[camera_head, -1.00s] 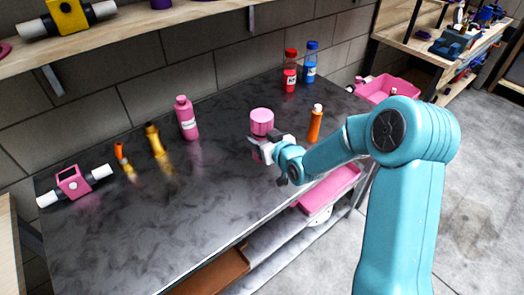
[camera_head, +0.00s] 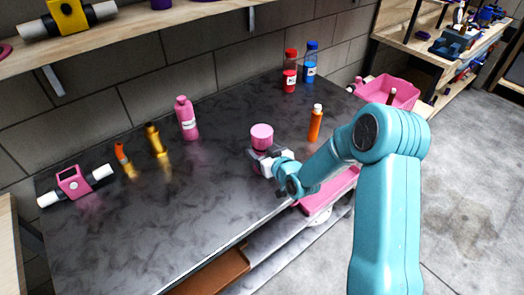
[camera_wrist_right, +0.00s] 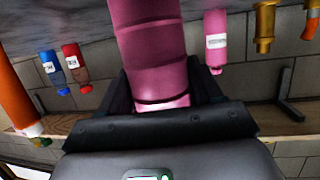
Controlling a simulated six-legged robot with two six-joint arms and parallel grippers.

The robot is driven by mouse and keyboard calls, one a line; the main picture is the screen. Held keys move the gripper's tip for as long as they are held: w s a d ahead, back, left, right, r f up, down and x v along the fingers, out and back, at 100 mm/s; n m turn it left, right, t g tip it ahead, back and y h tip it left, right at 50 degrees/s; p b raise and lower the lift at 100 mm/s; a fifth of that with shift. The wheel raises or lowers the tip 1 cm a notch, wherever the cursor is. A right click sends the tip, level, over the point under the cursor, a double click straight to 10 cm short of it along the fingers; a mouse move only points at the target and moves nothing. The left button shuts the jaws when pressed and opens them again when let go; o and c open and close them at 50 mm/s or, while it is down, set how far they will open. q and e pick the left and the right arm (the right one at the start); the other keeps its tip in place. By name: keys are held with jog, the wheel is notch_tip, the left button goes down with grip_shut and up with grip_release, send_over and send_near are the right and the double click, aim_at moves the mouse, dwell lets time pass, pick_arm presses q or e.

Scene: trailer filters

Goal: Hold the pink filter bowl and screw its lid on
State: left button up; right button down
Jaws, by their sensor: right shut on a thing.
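The pink filter bowl (camera_head: 262,131), a cylinder, is upright near the front of the dark table. My right gripper (camera_head: 263,160) is shut on it, reaching in from the right. In the right wrist view the bowl (camera_wrist_right: 152,45) runs between the two dark fingers and out of the top edge. The gripper hides its lower part in the head view, so I cannot tell whether it touches the table. A pink filter block (camera_head: 72,183) with white pipe ends lies at the table's left; I cannot tell whether it is the lid. My left gripper is not in view.
A pink bottle (camera_head: 186,117), a gold bottle (camera_head: 155,140) and an orange-capped item (camera_head: 122,154) stand behind left. An orange bottle (camera_head: 315,123) stands right of the bowl; red (camera_head: 290,72) and blue (camera_head: 310,63) bottles stand behind. The table's front left is clear.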

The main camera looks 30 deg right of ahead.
jog(key=shift+f, duration=0.2)
jog(key=shift+c, duration=0.9)
grip_release()
jog(key=shift+r, duration=0.1)
jog(key=shift+r, duration=0.15)
jog(key=b+v, duration=0.1)
jog(key=v, duration=1.1)
jog(key=shift+b, duration=0.35)
